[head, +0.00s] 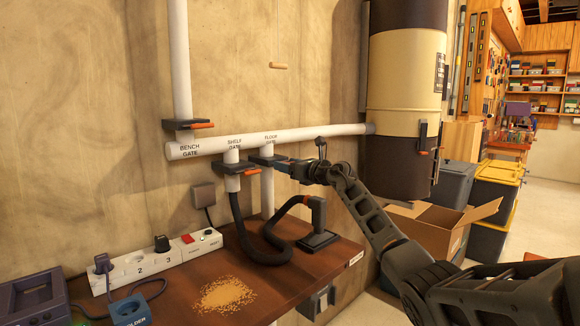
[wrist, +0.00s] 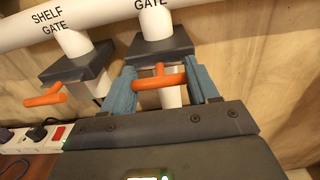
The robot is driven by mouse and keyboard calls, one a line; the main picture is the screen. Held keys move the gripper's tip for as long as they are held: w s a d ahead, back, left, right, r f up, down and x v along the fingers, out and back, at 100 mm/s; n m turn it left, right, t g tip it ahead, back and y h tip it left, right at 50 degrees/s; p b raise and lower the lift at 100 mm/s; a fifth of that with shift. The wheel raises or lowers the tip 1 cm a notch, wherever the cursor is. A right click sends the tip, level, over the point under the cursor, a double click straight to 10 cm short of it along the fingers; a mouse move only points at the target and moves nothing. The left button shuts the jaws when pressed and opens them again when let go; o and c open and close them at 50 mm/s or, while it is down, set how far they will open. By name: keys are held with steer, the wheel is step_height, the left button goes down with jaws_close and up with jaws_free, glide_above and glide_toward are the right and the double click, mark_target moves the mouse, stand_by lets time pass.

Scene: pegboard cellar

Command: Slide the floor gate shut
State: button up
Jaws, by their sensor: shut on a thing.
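The floor gate is a dark block on a white pipe, below the "FLOOR GATE" lettering; it shows in the head view (head: 265,158) and large in the wrist view (wrist: 150,52). Its orange handle (wrist: 160,81) sticks out toward my wrist camera. My gripper (wrist: 161,87) has its two blue-grey fingers at either end of this handle and is shut on it. In the head view my gripper (head: 284,166) reaches the gate from the right and hides the handle. I cannot tell how far the gate's slide stands out.
The shelf gate (wrist: 75,64), with its own orange handle (wrist: 42,95), sits close to the left. The bench gate (head: 187,124) is further left. A black hose (head: 247,237) and a power strip (head: 150,263) are on the brown bench (head: 190,308). An open cardboard box (head: 440,222) stands right.

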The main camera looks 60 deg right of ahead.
steer(key=o, duration=1.5)
steer(key=shift+w, duration=0.15)
steer(key=shift+v, duration=3.95)
